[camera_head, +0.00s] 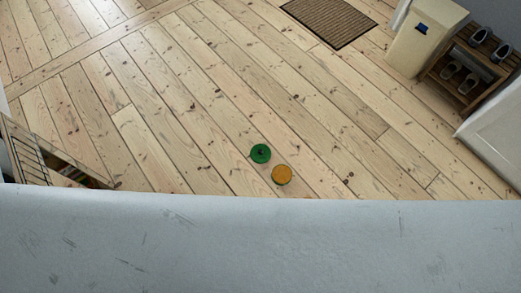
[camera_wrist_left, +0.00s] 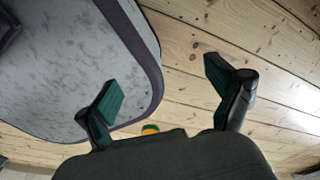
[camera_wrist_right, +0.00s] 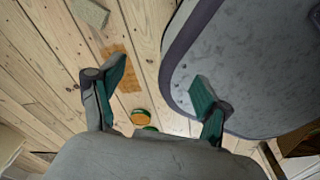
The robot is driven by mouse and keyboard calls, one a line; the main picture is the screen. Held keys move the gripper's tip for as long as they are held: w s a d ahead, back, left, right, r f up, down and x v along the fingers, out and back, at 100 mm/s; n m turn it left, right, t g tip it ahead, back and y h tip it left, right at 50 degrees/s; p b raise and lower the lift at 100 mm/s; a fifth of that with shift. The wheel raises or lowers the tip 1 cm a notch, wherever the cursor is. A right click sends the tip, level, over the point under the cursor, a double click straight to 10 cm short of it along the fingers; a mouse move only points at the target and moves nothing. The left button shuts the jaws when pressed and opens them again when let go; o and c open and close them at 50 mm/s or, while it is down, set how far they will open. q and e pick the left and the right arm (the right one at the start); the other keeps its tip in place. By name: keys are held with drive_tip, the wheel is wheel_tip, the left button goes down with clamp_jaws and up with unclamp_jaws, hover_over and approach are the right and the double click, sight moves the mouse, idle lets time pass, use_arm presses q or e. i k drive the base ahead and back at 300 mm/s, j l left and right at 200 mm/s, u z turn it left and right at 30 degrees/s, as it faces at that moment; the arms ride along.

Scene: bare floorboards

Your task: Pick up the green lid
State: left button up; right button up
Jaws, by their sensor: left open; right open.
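The green lid (camera_head: 260,153) is a small round disc lying on the floorboards in the head view. A round orange-topped piece (camera_head: 281,174) with a thin green edge lies close beside it, lower right. In the right wrist view the orange piece (camera_wrist_right: 141,117) shows past my gripper body, with a sliver of green (camera_wrist_right: 150,128) behind, mostly hidden. The left wrist view shows a bit of orange and green (camera_wrist_left: 150,129), mostly hidden. My left gripper (camera_wrist_left: 163,80) is open and empty. My right gripper (camera_wrist_right: 160,78) is open and empty. Neither gripper shows in the head view.
A brown doormat (camera_head: 328,21) lies at the back. A cream bin (camera_head: 424,40) and a wooden shoe rack (camera_head: 468,72) with shoes stand at right, near a white furniture piece (camera_head: 495,135). A crate-like object (camera_head: 45,160) is at left.

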sight(260, 154)
drive_tip(key=j+z, duration=0.1)
drive_tip(key=z, duration=0.4)
drive_tip(key=i+j+z, duration=0.1)
drive_tip(key=z, duration=0.4)
drive_tip(key=j+z, duration=0.15)
drive_tip(key=z, duration=0.35)
drive_tip(key=j+z, duration=0.2)
drive_tip(key=j, duration=0.2)
drive_tip(key=j+z, duration=0.2)
drive_tip(key=j, duration=0.25)
drive_tip(key=j+z, duration=0.2)
drive_tip(key=j, duration=0.2)
drive_tip(key=k+j+z, duration=0.2)
drive_tip(key=j, duration=0.2)
drive_tip(key=j+z, duration=0.2)
drive_tip(key=j, duration=0.25)
drive_tip(key=k+j+z, duration=0.2)
drive_tip(key=j, duration=0.15)
drive_tip(key=k+j+z, duration=0.2)
drive_tip(key=j, duration=0.2)
drive_tip(key=i, duration=0.1)
